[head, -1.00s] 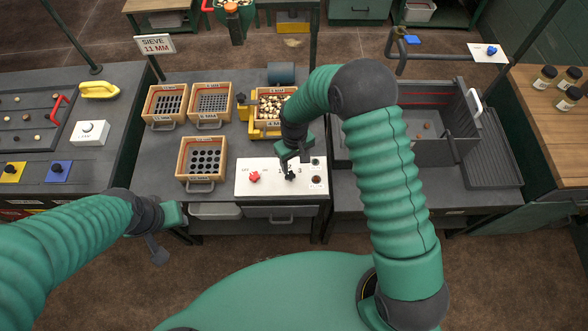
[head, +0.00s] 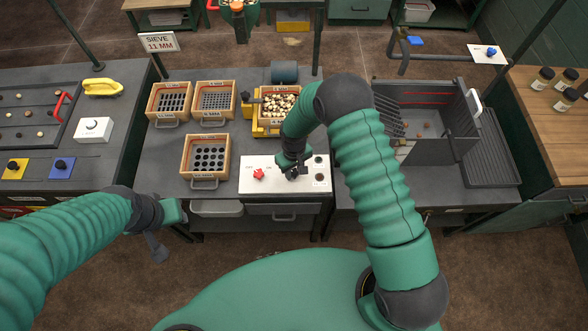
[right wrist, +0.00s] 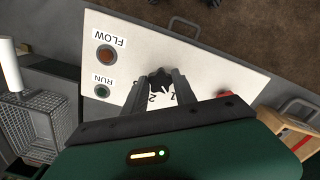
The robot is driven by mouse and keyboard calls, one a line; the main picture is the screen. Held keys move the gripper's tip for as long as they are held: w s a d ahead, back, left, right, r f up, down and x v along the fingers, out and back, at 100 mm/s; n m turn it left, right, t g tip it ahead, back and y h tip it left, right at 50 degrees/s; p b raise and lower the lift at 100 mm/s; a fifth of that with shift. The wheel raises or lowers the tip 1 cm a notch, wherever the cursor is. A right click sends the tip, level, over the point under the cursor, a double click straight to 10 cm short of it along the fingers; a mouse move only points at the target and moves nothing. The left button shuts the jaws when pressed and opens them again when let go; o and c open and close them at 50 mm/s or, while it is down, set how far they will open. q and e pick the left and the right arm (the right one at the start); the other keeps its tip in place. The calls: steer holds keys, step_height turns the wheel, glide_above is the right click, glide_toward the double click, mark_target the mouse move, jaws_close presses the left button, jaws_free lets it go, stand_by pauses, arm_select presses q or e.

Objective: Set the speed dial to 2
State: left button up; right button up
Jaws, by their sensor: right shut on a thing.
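The white control panel (head: 262,187) lies on the middle bench. Its black speed dial (right wrist: 160,77) sits between the fingers of my right gripper (right wrist: 163,82) in the right wrist view. Printed numerals show beside the dial, partly covered by the fingers, and I cannot tell which one the dial points to. In the head view my right gripper (head: 292,174) is down at the panel, shut on the dial and mostly covering it. A red knob (head: 258,174) is left of it on the panel. My left gripper (head: 158,247) hangs low in front of the bench, its opening unclear.
The panel also has a red-brown FLOW button (right wrist: 105,55) and a green RUN button (right wrist: 102,90). Sieve boxes (head: 205,157) stand left of the panel, and a yellow-framed bin (head: 277,103) stands behind it. A grey metal tray (head: 440,135) is to the right.

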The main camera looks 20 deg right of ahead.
steer(key=shift+w+a+r, duration=0.15)
steer(key=shift+w+a, duration=0.05)
steer(key=shift+a, duration=0.1)
jaws_close()
steer(key=shift+d, duration=0.4)
steer(key=shift+m, duration=0.3)
steer(key=shift+w+a+m+b, duration=0.1)
steer(key=shift+a+m+b, duration=0.15)
steer(key=shift+m+b, duration=0.5)
steer(key=shift+m, duration=0.45)
steer(key=m+b, duration=0.1)
steer(key=m, duration=0.1)
steer(key=shift+d+m, duration=0.15)
steer(key=shift+m, duration=0.15)
steer(key=m, duration=0.2)
steer(key=shift+m+b, duration=0.3)
steer(key=shift+m, duration=0.1)
arm_select(q)
steer(key=x, duration=0.3)
steer(key=shift+s+f, duration=0.15)
steer(key=shift+s, duration=0.25)
arm_select(e)
steer(key=shift+m, duration=0.6)
steer(key=shift+r, duration=0.1)
